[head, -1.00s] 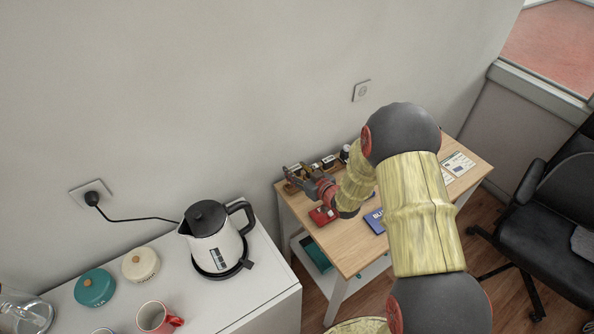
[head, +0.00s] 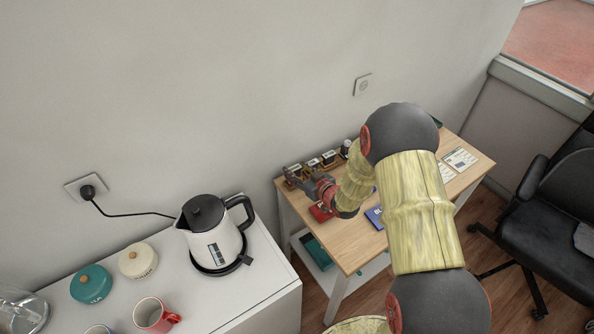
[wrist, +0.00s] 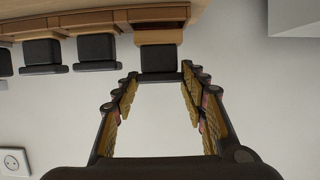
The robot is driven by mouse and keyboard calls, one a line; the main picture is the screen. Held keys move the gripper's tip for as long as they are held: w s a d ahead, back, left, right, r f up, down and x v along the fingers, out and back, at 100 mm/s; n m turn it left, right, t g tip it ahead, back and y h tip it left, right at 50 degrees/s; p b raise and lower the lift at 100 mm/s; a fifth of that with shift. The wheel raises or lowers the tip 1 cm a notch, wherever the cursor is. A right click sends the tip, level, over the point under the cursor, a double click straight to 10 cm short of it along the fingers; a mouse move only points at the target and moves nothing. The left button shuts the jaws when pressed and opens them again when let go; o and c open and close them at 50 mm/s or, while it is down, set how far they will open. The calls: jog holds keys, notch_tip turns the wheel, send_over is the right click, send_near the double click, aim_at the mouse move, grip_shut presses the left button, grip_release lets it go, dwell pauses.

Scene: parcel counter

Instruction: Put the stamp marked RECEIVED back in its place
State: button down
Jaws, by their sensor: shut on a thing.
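My gripper (wrist: 160,84) has its two fingertips on either side of a dark block with a wooden part beyond it, a stamp (wrist: 160,58), and is shut on it. The stamp is at the end of a row of similar stamps (wrist: 98,48) in the wrist view. No marking on the held stamp is readable, so I cannot tell whether it says RECEIVED. I cannot tell whether the held stamp is seated in the rack.
A red pad (head: 320,213) and a blue pad (head: 374,217) lie on the wooden table (head: 345,250). Papers (head: 460,159) lie on its right. A kettle (head: 213,240) stands on the white counter at left. A black chair (head: 545,200) is at right.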

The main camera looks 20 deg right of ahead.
jog(key=shift+f+b, duration=0.5)
jog(key=shift+f, duration=0.2)
jog(key=c, duration=1.2)
grip_release()
jog(key=shift+c, duration=0.2)
jog(key=shift+p+v, duration=0.95)
jog(key=shift+v, duration=1.7)
jog(key=o, duration=0.3)
jog(key=shift+o, duration=1.4)
